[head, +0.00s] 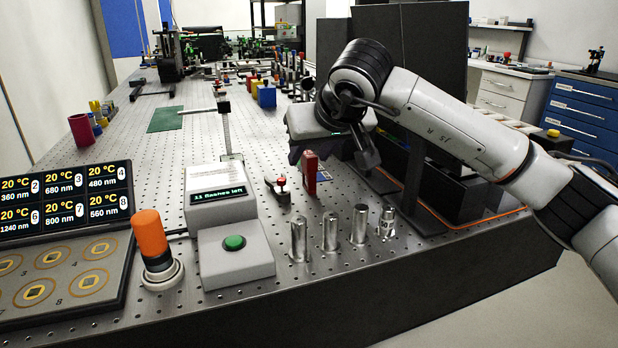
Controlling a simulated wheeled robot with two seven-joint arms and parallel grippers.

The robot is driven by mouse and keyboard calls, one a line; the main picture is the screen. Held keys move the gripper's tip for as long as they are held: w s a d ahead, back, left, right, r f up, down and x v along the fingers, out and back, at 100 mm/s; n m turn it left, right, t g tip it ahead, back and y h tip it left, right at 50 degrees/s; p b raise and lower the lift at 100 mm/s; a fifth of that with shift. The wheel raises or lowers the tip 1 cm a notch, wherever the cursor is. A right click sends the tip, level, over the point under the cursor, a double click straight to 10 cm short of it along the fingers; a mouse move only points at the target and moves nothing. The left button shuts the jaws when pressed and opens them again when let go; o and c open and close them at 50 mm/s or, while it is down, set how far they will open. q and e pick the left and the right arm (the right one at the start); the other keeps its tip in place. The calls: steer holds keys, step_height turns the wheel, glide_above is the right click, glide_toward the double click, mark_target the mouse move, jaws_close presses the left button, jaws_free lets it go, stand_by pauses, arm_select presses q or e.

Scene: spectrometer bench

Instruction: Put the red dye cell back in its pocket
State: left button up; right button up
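A narrow, upright red block (310,174), which looks like the red dye cell, is at mid-bench, just below and left of my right gripper (340,150). I cannot tell whether it stands on the bench or touches the gripper. A dark finger of the gripper points down to the right of the block; the other finger is not clear, so its opening is uncertain. A panel of numbered round pockets (92,280) lies at the lower left, under a temperature and wavelength display (66,200). My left gripper is out of view.
An orange-topped post (150,240) and a box with a green button (234,243) stand beside the panel. Several metal posts (330,232) line the front edge. Dark panels (425,70) rise behind my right arm.

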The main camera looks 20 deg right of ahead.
steer(key=shift+w+f, duration=0.45)
steer(key=shift+w, duration=0.05)
jaws_close()
